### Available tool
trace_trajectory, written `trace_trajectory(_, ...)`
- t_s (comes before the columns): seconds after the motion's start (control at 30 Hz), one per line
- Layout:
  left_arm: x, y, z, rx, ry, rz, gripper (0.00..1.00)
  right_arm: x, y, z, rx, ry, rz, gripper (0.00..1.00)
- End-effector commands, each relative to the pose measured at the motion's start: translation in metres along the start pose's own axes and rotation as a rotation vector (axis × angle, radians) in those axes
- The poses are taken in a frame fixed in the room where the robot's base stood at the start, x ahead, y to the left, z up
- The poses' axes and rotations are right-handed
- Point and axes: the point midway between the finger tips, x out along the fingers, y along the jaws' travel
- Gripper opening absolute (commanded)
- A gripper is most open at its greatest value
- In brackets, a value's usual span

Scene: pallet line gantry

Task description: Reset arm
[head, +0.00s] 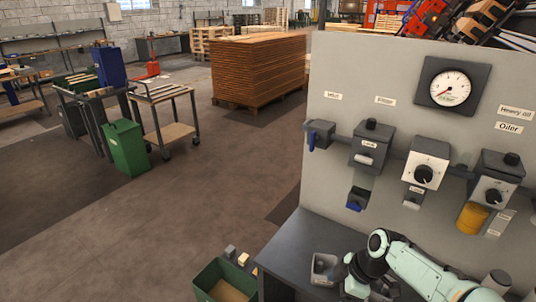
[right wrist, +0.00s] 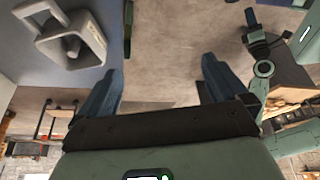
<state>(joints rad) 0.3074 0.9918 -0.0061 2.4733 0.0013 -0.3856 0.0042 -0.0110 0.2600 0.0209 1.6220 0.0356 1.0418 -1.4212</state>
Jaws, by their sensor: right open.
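My right arm (head: 420,272) comes in from the lower right in the head view, bent over the dark bench below the panel. My right gripper (right wrist: 160,78) shows in the right wrist view with its two dark fingers wide apart and nothing between them. In the head view the arm's dark wrist is beside a small grey bin (head: 325,268), and the fingers cannot be made out there. A pale green arm link with a dark end (right wrist: 263,68) shows at the right of the wrist view.
A grey panel (head: 340,75) carries a dial gauge (head: 450,86), several control boxes and a yellow cup (head: 472,218). The dark bench (head: 300,240) is below it. A green bin (head: 226,281) stands left of the bench. Carts and a timber stack (head: 258,68) stand farther back, with clear floor between.

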Motion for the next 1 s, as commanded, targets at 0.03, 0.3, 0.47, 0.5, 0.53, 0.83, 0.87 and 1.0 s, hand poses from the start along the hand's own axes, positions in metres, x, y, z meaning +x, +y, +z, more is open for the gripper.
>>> trace_trajectory(0.03,0.000,0.000,0.000,-0.001,-0.001,0.000,0.43,0.008,-0.001,0.003,0.019,-0.003,-0.007,1.00)
trace_trajectory(0.3,-0.001,0.001,-0.001,0.002,0.002,0.001,0.43,0.152,-0.034,0.060,0.503,-0.054,-0.043,1.00)
trace_trajectory(0.47,-0.001,0.001,-0.001,0.001,0.001,0.001,0.43,0.239,-0.095,0.101,0.871,-0.099,-0.060,1.00)
trace_trajectory(0.5,-0.001,0.001,-0.001,0.001,0.001,0.001,0.43,0.259,-0.116,0.111,0.975,-0.112,-0.062,1.00)
trace_trajectory(0.53,-0.001,0.001,-0.001,0.000,0.001,0.000,0.43,0.273,-0.133,0.118,1.052,-0.122,-0.063,1.00)
trace_trajectory(0.83,-0.002,0.001,-0.001,0.001,0.001,0.001,0.43,0.330,-0.270,0.148,1.649,-0.190,-0.046,1.00)
trace_trajectory(0.87,-0.002,0.001,-0.001,0.001,0.001,0.001,0.43,0.331,-0.276,0.149,1.679,-0.192,-0.043,1.00)
trace_trajectory(1.0,-0.002,0.001,-0.001,0.001,0.002,0.001,0.43,0.332,-0.287,0.150,1.736,-0.195,-0.036,1.00)
